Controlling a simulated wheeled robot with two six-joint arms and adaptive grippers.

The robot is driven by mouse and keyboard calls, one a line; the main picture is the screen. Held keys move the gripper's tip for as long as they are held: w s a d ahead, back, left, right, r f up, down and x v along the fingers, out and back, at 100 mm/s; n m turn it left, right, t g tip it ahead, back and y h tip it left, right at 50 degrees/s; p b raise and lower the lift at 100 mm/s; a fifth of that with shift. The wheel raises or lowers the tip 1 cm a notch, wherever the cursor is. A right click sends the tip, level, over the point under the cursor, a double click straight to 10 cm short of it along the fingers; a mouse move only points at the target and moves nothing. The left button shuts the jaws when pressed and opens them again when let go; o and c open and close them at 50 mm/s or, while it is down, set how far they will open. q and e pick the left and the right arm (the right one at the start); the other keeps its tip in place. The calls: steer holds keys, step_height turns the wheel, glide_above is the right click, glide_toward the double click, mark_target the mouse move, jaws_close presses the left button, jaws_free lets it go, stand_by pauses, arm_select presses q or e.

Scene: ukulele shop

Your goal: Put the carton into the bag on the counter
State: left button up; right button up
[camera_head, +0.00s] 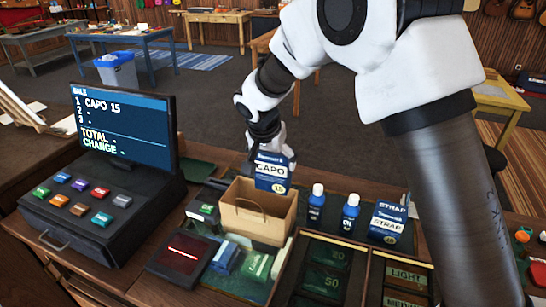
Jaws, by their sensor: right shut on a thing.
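The carton (271,174) is a small blue and white box marked CAPO with a 15 tag. My right gripper (268,150) is shut on it from above and holds it upright. The brown paper bag (262,226) stands open on the counter (208,180), with a handle at its rim. The carton is at the bag's far rim, its lower end level with the opening in the picture. I cannot tell how deep it reaches. The fingertips are partly hidden behind the carton. My left gripper is not in view.
A register with a screen (125,125) stands left of the bag, with a dark red-lit pad (183,261) between. Blue bottles (316,206) and a STRAP box (387,222) stand at right. Trays (322,268) with labelled compartments lie in front. My right arm covers the right side.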

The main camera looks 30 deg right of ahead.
mark_target(273, 172)
steer(key=shift+f+b, duration=0.45)
steer(key=shift+f, duration=0.45)
step_height(273, 172, down, 2)
steer(key=shift+d+f+b, duration=0.1)
steer(key=shift+f+b, duration=0.05)
steer(key=shift+b, duration=0.65)
step_height(273, 172, down, 8)
steer(key=b, duration=0.7)
steer(key=shift+r, duration=0.2)
steer(key=o, duration=1)
steer(key=shift+r, duration=0.1)
